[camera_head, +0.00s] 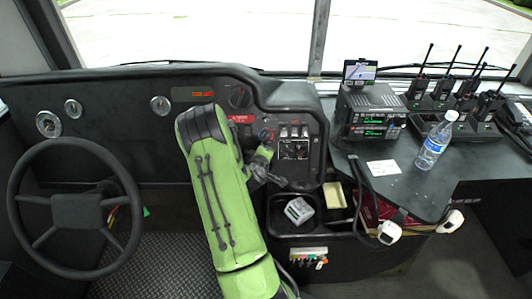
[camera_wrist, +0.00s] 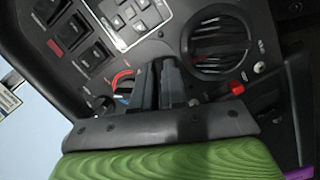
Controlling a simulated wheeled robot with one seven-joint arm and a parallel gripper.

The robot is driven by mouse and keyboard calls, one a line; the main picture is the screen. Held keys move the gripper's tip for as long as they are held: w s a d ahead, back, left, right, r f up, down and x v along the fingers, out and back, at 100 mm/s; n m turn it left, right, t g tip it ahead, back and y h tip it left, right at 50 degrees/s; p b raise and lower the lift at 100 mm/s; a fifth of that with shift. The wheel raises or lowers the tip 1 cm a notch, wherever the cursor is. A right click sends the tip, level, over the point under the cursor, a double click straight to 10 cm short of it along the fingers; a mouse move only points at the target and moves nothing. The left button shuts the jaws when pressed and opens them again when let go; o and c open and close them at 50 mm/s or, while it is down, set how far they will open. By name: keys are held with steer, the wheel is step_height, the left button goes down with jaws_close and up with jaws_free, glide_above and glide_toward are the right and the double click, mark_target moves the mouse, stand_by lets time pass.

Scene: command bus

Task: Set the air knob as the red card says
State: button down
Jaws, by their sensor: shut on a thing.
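My gripper (camera_wrist: 168,84) is against the dashboard panel with its dark fingers closed together around a knob. The air knob (camera_wrist: 123,84) shows beside the fingers in the wrist view as part of a round dial with a red arc; the fingers hide most of it, and its pointer cannot be read. In the head view my green arm (camera_head: 220,190) reaches up to the panel, and the gripper (camera_head: 262,162) is just below the dial. A small red label (camera_head: 243,118) with white marks sits on the panel, too small to read; I cannot tell if it is the red card.
A round vent (camera_wrist: 222,42) and a red button (camera_wrist: 237,87) are close to the fingers. Rocker switches (camera_wrist: 75,32) line the panel. A steering wheel (camera_head: 75,210) stands at the left. A radio (camera_head: 370,110), a water bottle (camera_head: 435,142) and several handsets are on the right counter.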

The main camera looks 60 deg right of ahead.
steer(key=shift+f+m+t+y+b, duration=0.1)
steer(key=shift+m+t+y+b, duration=0.35)
steer(key=shift+m+b, duration=1.25)
steer(key=shift+r+m+t+y+b, duration=0.1)
steer(key=shift+m+t+y+b, duration=0.35)
steer(key=shift+m, duration=2.45)
steer(key=shift+f+m+t+y+b, duration=0.1)
steer(key=shift+m+t+y+b, duration=0.65)
steer(key=shift+m, duration=1.85)
steer(key=c, duration=1.2)
jaws_free()
steer(key=shift+g+h, duration=0.25)
steer(key=p+v, duration=0.1)
steer(key=v, duration=1.5)
steer(key=shift+s, duration=0.1)
